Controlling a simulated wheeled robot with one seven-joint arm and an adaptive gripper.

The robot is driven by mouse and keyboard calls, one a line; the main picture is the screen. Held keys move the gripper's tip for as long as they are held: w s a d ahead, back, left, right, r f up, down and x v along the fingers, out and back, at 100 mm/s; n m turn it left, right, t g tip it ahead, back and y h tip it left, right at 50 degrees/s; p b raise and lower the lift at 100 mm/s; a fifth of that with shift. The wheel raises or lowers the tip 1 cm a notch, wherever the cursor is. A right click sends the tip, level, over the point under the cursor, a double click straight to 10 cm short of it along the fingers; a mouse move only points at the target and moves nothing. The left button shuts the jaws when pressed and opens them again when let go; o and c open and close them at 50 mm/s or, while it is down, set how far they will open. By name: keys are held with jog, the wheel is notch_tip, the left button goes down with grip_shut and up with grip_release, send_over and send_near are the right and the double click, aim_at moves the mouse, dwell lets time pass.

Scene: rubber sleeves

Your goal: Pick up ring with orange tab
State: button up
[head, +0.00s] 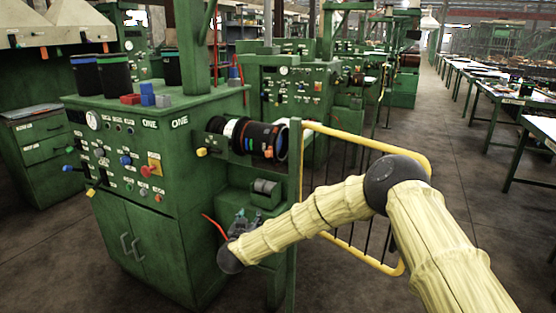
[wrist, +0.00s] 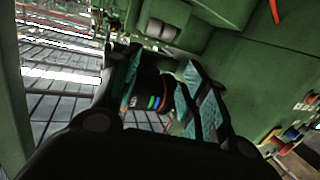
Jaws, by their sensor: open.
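Black rings or sleeves sit side by side on a horizontal shaft (head: 262,138) on the green machine's right side. A black sleeve with an orange band and coloured marks (head: 262,139) is at the shaft's outer end. In the wrist view a black sleeve with blue, green, red and orange marks (wrist: 152,90) shows between my fingers.
A yellow-railed gate (head: 365,145) and green post (head: 294,205) stand just right of the shaft. The green machine (head: 150,230) carries knobs and dark cups (head: 87,74) on top. A small roller (head: 265,187) lies below the shaft. The aisle floor at right is clear.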

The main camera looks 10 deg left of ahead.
aim_at(267, 157)
jog(key=w+r+m+h+b, duration=0.2)
jog(key=w+r+m+h, duration=0.35)
jog(key=r, duration=1.05)
jog(key=shift+n+h, duration=0.35)
jog(key=shift+n, duration=0.1)
jog(key=shift+p+x, duration=0.45)
jog(key=shift+x, duration=5.8)
jog(key=shift+a, duration=0.2)
grip_shut()
